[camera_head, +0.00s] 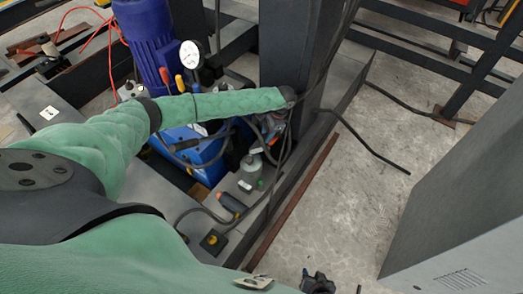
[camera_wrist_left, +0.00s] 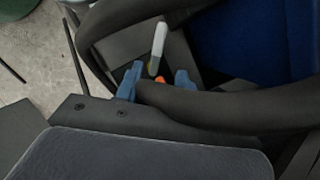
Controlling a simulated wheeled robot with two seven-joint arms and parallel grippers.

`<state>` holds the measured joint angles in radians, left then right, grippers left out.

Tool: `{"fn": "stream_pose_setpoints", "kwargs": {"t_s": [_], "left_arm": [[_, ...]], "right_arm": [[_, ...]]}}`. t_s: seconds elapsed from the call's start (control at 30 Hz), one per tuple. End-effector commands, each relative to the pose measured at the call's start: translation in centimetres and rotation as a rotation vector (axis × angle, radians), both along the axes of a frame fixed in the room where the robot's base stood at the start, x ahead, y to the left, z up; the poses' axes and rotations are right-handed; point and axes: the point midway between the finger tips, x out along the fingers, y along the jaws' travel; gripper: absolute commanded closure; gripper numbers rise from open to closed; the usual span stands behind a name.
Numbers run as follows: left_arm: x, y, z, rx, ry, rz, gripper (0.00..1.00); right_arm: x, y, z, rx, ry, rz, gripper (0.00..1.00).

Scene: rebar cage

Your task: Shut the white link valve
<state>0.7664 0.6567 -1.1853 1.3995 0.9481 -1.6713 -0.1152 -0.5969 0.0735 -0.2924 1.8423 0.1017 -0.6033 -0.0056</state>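My left arm, in a green sleeve, reaches across the head view to a dark upright post. My left gripper (camera_head: 274,127) is beyond the sleeve's end, among hoses and partly hidden. In the left wrist view, the blue fingertips of this gripper (camera_wrist_left: 158,82) stand apart. A white lever handle (camera_wrist_left: 158,42), likely the white link valve, rises just beyond the gap between them. A small orange part shows between the tips. I cannot tell whether the fingers touch the handle. In the head view I cannot make out the valve. A dark end part, probably my right gripper (camera_head: 318,283), shows at the bottom edge.
Thick black hoses (camera_wrist_left: 230,105) cross close around the left fingers. A blue tank (camera_head: 195,150), a blue motor (camera_head: 145,35) and a pressure gauge (camera_head: 190,54) stand left of the post (camera_head: 295,45). A grey cabinet (camera_head: 465,190) is at right. Bare concrete floor (camera_head: 365,185) lies between.

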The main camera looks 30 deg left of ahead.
Motion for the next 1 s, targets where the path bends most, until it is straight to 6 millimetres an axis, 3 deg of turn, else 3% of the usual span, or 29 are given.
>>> {"fn": "stream_pose_setpoints", "kwargs": {"t_s": [0.03, 0.33, 0.7, 1.0], "left_arm": [[-0.5, 0.2, -0.6, 0.012, 0.008, 0.001, 0.62], [-1.9, 0.6, -1.4, 0.039, 0.032, 0.009, 0.62], [-3.2, 2.0, -6.1, 0.037, 0.03, 0.01, 0.62], [-3.7, 2.5, -7.7, 0.037, 0.03, 0.01, 0.62]], "right_arm": [[0.0, 0.3, -0.8, 0.008, -0.013, -0.001, 0.62], [0.1, 0.8, -0.8, 0.024, -0.038, -0.003, 0.62], [0.1, 0.8, -1.0, 0.023, -0.037, -0.004, 0.62], [0.1, 0.8, -1.0, 0.024, -0.037, -0.003, 0.62]]}}
